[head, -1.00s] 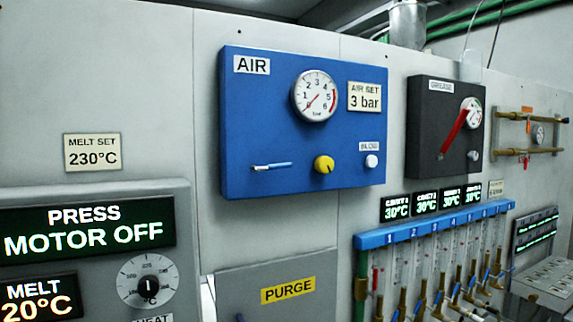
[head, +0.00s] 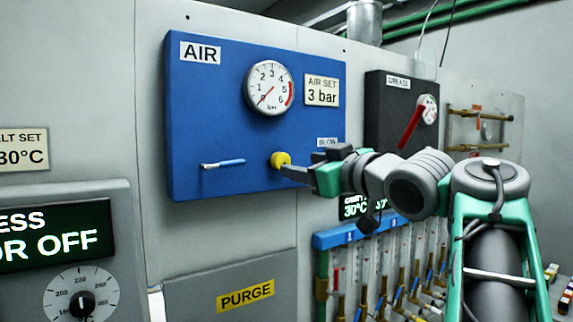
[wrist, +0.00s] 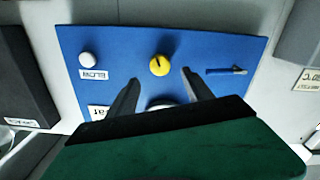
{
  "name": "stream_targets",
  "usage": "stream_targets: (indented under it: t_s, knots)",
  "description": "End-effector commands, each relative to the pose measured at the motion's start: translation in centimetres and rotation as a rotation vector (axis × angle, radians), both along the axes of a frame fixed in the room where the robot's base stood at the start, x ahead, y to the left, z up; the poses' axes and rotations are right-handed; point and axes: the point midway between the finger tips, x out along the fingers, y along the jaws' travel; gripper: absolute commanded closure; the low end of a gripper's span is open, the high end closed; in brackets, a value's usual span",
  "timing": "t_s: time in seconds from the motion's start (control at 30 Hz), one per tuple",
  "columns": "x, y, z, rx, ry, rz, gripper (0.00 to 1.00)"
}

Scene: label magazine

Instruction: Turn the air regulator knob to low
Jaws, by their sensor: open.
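The yellow regulator knob (head: 281,160) sits low on the blue AIR panel (head: 215,110), below the round pressure gauge (head: 269,88). The gauge needle points to the low end of its scale. My gripper (head: 292,168) is in front of the panel at the knob in the head view, and partly overlaps it there. In the wrist view the knob (wrist: 159,65) shows a dark pointer mark and lies between and beyond the open fingertips (wrist: 160,75). Nothing is between the fingers, and I cannot tell whether they touch the knob.
A blue-handled valve lever (head: 222,163) is left of the knob. The white BLOW button (wrist: 87,59) is on the knob's other side. Flow tubes under a blue manifold (head: 335,236) lie below my arm.

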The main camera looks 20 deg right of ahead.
Motion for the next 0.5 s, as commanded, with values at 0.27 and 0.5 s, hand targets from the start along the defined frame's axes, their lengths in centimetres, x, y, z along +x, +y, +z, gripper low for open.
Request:
stream_targets:
  t_s: [0.27, 0.5]
  knots:
    - [5.0, 1.1, 0.3, 0.002, 0.003, 0.005, 0.41]
    - [7.2, 1.2, 0.1, 0.001, 0.002, -0.001, 0.41]
